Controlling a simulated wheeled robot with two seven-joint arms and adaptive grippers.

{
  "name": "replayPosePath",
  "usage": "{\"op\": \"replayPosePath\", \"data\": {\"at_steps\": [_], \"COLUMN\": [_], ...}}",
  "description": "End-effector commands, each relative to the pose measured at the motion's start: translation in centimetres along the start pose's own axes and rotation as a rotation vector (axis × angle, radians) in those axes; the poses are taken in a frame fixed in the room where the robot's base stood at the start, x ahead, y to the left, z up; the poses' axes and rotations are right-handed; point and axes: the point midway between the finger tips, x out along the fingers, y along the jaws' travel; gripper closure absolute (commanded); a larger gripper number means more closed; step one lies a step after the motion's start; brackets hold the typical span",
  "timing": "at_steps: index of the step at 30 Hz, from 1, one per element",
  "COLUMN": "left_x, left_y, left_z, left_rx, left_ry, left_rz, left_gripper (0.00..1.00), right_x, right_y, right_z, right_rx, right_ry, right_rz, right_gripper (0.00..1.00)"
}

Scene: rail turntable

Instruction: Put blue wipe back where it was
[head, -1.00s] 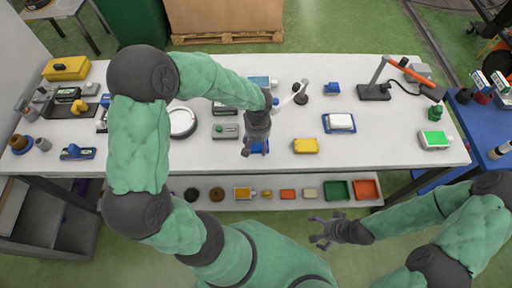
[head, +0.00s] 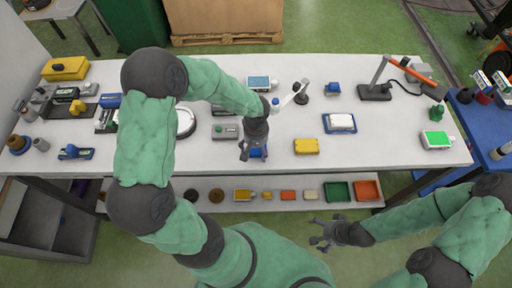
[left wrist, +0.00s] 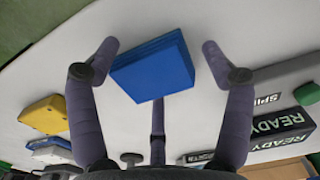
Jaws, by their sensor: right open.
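The blue wipe (head: 258,154) is a flat folded block near the front edge of the white table. It is partly hidden by my left gripper (head: 251,153) in the head view. In the left wrist view the blue wipe (left wrist: 153,68) lies between the spread fingers of my left gripper (left wrist: 160,47). A gap shows at the right finger, and the left finger is very near the wipe's edge. My right gripper (head: 318,235) is open and empty, low in front of the table and its shelf.
A yellow box (head: 306,146) sits to the right of the wipe. A grey device (head: 226,132) stands to its left. A blue tray (head: 326,130) with a white block and a lamp (head: 374,91) are further right. The lower shelf (head: 325,204) holds several small items.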

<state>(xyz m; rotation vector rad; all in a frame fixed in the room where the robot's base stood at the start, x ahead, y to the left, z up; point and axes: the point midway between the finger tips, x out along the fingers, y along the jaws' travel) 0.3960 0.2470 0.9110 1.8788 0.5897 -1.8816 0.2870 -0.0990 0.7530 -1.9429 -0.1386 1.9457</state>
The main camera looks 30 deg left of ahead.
Motion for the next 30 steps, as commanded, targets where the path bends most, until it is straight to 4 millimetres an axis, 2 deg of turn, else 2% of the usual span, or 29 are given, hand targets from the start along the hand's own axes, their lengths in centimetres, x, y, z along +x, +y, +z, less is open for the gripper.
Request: {"op": "replayPosePath", "data": {"at_steps": [12,17,24,30], "left_x": [-0.6,-3.2,-8.2,-11.1], "left_y": [0.0,0.1,0.1,0.0], "left_z": [0.0,-0.1,-0.1,0.0], "left_rx": [0.000,0.000,-0.001,0.000], "left_ry": [0.000,0.005,0.004,0.002], "left_rz": [0.000,0.002,0.002,0.001], "left_gripper": [0.17,0.17,0.17,0.17], "right_x": [-0.6,-1.1,-2.0,-2.4], "right_y": [-0.2,-0.4,-0.7,-0.9], "right_z": [0.0,0.0,0.1,0.1], "right_rx": [0.000,0.000,0.000,0.000], "right_ry": [0.000,0.000,0.000,0.000], "right_rz": [0.000,0.000,0.000,0.000], "right_gripper": [0.00,0.00,0.00,0.00]}}
